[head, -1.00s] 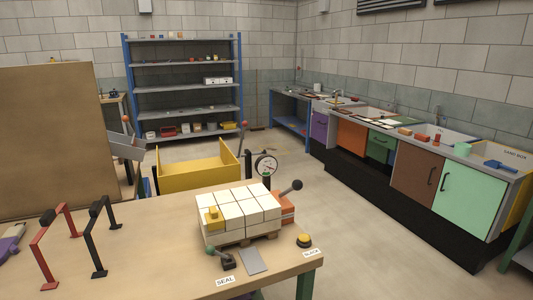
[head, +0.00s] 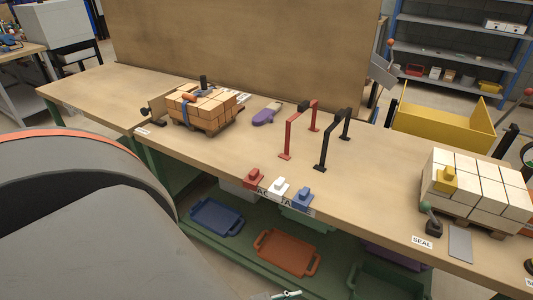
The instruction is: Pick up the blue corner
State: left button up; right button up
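The blue corner (head: 302,198) is a small block with a raised knob. It sits at the front edge of the long wooden bench (head: 215,165), at the right end of a row with a red corner (head: 253,179) and a white corner (head: 277,188). A similar yellow corner (head: 445,179) is on the stack of white bricks (head: 478,186) at the right. A large grey part of mine fills the lower left.
A red handle frame (head: 290,134) and a black one (head: 323,146) stand behind the corners. A strapped pallet of orange bricks (head: 208,112) is to the left. Trays, one blue (head: 216,215) and one orange (head: 287,253), lie on the shelf below.

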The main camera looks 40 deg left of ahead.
aim_at(301, 201)
jog(key=u, duration=1.1)
